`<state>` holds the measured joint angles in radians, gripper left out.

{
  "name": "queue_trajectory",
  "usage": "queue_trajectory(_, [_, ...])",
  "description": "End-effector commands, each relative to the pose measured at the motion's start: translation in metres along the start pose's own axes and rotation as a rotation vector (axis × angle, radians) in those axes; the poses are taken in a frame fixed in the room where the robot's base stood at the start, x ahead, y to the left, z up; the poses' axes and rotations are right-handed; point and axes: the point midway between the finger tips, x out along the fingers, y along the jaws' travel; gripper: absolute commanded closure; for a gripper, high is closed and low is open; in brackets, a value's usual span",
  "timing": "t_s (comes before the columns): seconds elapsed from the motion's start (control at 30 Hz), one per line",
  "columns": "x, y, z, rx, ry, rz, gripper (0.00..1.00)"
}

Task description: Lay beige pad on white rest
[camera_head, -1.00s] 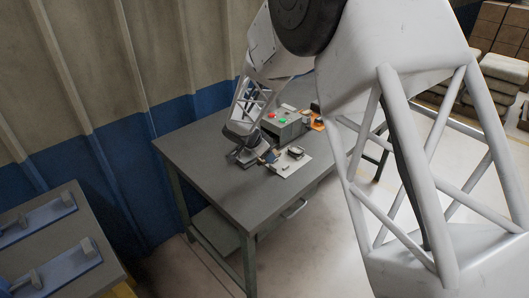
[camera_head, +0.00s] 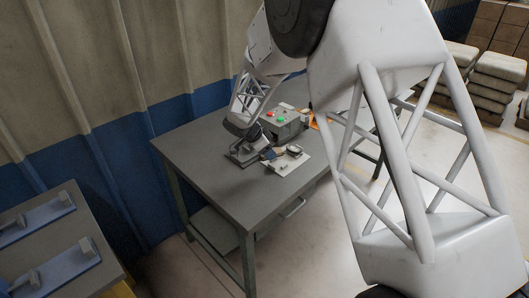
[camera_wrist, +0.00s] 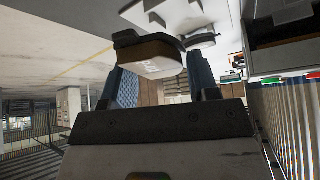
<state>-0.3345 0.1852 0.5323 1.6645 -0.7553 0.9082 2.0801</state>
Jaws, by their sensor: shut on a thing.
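My gripper (camera_wrist: 156,65) is shut on the beige pad (camera_wrist: 150,57), a brown-beige block with a dark backing, held between two blue textured fingers in the wrist view. In the head view my gripper (camera_head: 264,156) is low over the table, at the left edge of a white plate (camera_head: 283,169). I take this plate to be the white rest; it also shows in the wrist view (camera_wrist: 206,14), beyond the pad. A dark rounded part (camera_wrist: 203,40) is on or by the plate. I cannot tell whether the pad touches the plate.
A grey box (camera_head: 287,123) with red and green buttons stands behind the gripper on the grey table (camera_head: 215,180). An orange item (camera_head: 319,120) is at its right. The table's front left is clear. A second table with blue fixtures (camera_head: 50,268) is at lower left.

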Motion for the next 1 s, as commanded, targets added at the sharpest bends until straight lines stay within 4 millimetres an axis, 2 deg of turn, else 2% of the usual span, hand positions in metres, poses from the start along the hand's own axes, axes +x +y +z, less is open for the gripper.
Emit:
queue_trajectory(0.33, [0.019, -0.017, -0.030, 0.517, 0.001, 0.333, 0.88])
queue_trajectory(0.6, [0.023, -0.028, -0.044, 0.860, 0.001, 0.552, 0.88])
queue_trajectory(0.8, [0.024, -0.032, -0.047, 0.969, 0.002, 0.622, 0.88])
queue_trajectory(1.0, [0.023, -0.033, -0.048, 0.987, 0.003, 0.633, 0.88])
